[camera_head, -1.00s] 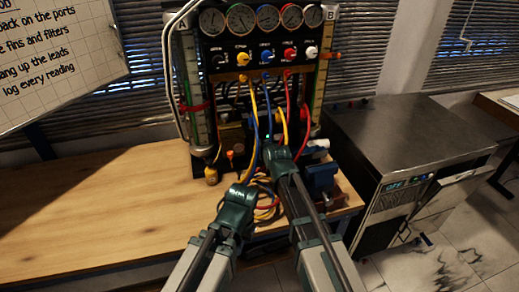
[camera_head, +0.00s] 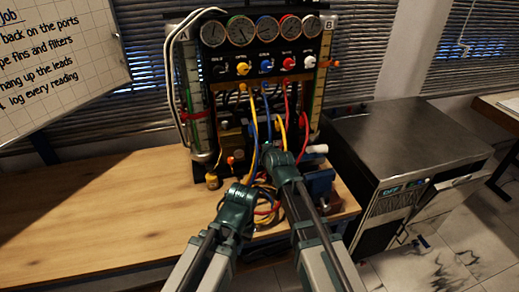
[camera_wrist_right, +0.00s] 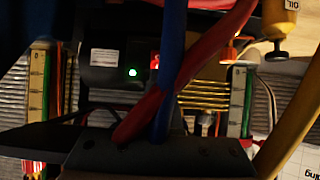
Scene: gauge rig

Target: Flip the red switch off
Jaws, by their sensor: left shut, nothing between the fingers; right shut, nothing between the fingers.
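The red switch (camera_wrist_right: 155,62) glows on a dark box of the gauge rig in the right wrist view, beside a small green light (camera_wrist_right: 132,72). Red and blue hoses pass close in front and partly cover it. In the head view I cannot make out the switch behind the hoses and my right gripper. My right gripper (camera_head: 266,149) is shut and empty, in front of the rig's lower middle, among the hoses. I cannot tell whether it touches anything. My left gripper (camera_head: 250,178) is shut and empty, lower and left of it, over the coiled leads.
The gauge rig (camera_head: 262,53) stands on the wooden bench (camera_head: 110,205) with hanging yellow, blue and red hoses. A blue vise (camera_head: 319,181) is right of my right gripper. A metal cabinet (camera_head: 405,135) stands to the right. The bench's left side is clear.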

